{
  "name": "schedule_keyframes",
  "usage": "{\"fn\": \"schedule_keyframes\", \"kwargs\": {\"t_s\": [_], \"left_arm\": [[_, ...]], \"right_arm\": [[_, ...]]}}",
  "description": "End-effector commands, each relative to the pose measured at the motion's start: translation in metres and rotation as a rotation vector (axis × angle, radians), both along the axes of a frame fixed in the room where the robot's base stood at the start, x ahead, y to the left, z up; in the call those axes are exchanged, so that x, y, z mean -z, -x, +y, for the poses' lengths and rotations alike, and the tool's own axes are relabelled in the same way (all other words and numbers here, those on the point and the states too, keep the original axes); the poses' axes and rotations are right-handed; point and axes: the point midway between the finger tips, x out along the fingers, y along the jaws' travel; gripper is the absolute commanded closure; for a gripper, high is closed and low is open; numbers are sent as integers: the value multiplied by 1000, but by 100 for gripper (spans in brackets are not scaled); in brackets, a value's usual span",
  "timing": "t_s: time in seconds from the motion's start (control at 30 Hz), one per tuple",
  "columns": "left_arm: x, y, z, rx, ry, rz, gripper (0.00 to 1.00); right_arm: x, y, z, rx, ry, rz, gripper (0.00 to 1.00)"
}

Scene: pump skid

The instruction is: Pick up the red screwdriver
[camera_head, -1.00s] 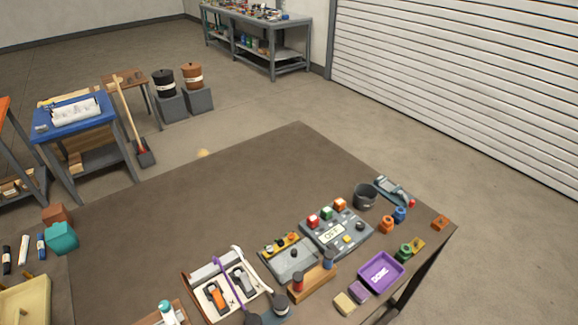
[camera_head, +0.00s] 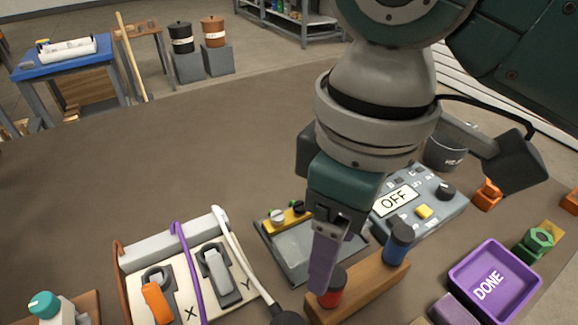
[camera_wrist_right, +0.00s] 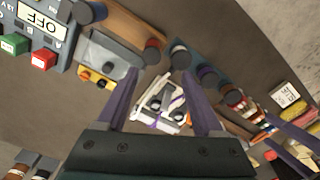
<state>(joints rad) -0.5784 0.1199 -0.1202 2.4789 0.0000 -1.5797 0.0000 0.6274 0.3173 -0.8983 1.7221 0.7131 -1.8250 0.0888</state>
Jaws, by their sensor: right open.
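The red screwdriver (camera_head: 332,288) stands upright in a wooden rack (camera_head: 368,290), its red handle showing and its shaft hidden. A blue-handled one (camera_head: 398,243) stands at the rack's other end. My right gripper (camera_head: 319,286) points down with its purple fingers just beside the red handle; one finger partly covers the other, and contact cannot be told. In the right wrist view, the right gripper (camera_wrist_right: 160,78) has its fingers apart with nothing held. The red screwdriver's dark-topped handle (camera_wrist_right: 152,52) shows just past the fingertips, between their lines.
A grey control panel (camera_head: 452,218) reading OFF and a grey tray (camera_head: 290,250) lie behind the rack. A purple DONE tray (camera_head: 512,305) is at right. The table's back left is clear.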

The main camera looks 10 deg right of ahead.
Motion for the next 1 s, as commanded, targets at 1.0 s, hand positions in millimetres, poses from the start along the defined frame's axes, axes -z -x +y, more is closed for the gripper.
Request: {"fn": "schedule_keyframes", "kwargs": {"t_s": [1.0], "left_arm": [[35, 1, 0, 0, 0, 1, 0]], "right_arm": [[113, -1, -11, -5, 36, 5, 31]]}}
